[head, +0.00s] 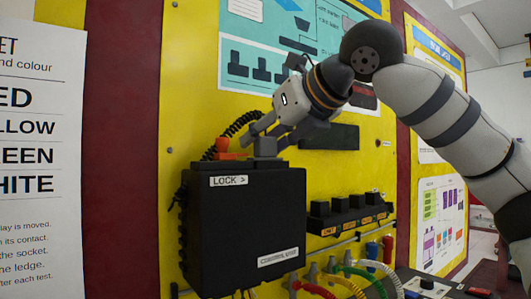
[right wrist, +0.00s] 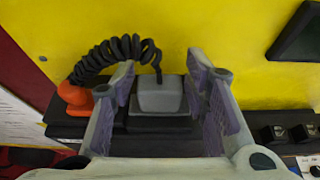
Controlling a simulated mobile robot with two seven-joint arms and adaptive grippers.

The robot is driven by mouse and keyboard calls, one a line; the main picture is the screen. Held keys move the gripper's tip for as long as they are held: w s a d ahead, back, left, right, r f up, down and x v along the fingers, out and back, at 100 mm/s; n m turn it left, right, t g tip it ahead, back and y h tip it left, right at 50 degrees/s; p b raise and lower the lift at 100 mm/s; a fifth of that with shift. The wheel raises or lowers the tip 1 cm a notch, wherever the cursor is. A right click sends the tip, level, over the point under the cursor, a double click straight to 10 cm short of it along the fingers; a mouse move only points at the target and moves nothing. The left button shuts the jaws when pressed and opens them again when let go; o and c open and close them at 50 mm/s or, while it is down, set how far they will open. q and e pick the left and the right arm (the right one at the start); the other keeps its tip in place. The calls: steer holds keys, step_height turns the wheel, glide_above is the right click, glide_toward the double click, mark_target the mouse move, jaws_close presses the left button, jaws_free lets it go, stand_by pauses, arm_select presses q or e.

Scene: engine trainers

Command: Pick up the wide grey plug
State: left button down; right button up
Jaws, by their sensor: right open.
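The wide grey plug (head: 265,147) sits on top of the black control unit box (head: 247,225), near its back edge. It also shows in the right wrist view (right wrist: 160,96), a grey block with a coiled black cable (right wrist: 115,52) running to its back. My right gripper (head: 262,132) reaches down from the upper right. Its fingers are open, one on each side of the plug; in the right wrist view (right wrist: 162,70) a gap shows between the plug and the right finger. The left finger is close to the plug, and contact there cannot be told. My left gripper is out of view.
An orange part (head: 224,148) stands left of the plug, close to the left finger. Behind is the yellow panel (head: 185,100). To the right, a ledge holds several black blocks (head: 345,208), with coloured hoses (head: 380,268) below.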

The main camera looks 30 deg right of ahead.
steer(key=c, duration=0.9)
steer(key=shift+r, duration=0.1)
